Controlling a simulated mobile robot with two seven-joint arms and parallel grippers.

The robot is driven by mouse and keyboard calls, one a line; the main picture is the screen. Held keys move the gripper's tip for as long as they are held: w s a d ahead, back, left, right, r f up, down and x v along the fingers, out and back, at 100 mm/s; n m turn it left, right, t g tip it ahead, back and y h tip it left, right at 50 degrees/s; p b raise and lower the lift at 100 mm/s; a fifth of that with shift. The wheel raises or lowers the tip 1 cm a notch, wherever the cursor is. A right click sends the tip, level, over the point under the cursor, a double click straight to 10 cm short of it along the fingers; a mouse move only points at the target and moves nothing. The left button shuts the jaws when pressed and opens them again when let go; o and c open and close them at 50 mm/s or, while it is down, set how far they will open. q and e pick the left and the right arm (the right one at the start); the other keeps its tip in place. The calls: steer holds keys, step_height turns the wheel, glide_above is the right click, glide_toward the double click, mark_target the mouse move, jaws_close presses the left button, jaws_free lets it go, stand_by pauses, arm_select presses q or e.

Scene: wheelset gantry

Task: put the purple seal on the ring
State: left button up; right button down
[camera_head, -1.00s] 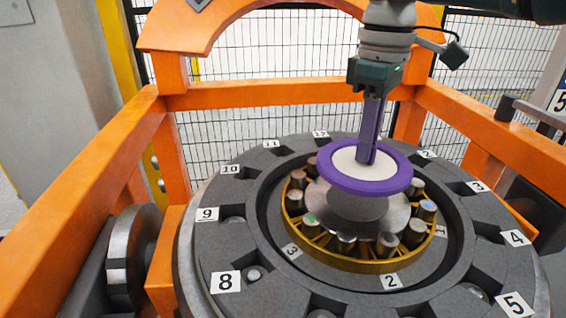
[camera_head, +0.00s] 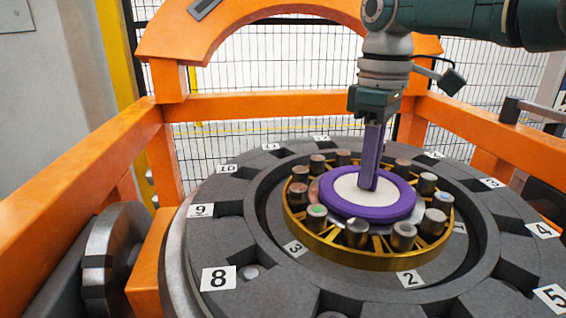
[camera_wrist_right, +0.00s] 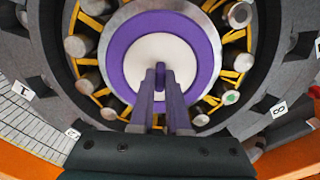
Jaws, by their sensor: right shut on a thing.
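The purple seal (camera_head: 349,205) is a flat disc with a purple rim and a white middle. My right gripper (camera_head: 369,186) is shut on it from above, at a small knob in its centre that shows in the right wrist view (camera_wrist_right: 160,76). The seal lies roughly level at the middle of the gold roller ring (camera_head: 312,240), inside its circle of steel rollers. It covers most of the steel inner ring (camera_head: 315,190), of which only a thin edge shows. I cannot tell whether the seal touches that ring. My left gripper is out of view.
A large dark grey turntable (camera_head: 250,215) with numbered notches surrounds the roller ring. An orange frame (camera_head: 275,105) encloses it at the back and sides, with a wire fence behind. A round metal part (camera_head: 112,255) stands at the left.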

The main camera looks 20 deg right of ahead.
steer(key=shift+f, duration=0.2)
steer(key=c, duration=0.9)
jaws_free()
steer(key=shift+r, duration=0.1)
step_height(320, 180, up, 12)
steer(key=shift+r+p, duration=0.15)
steer(key=shift+p, duration=0.2)
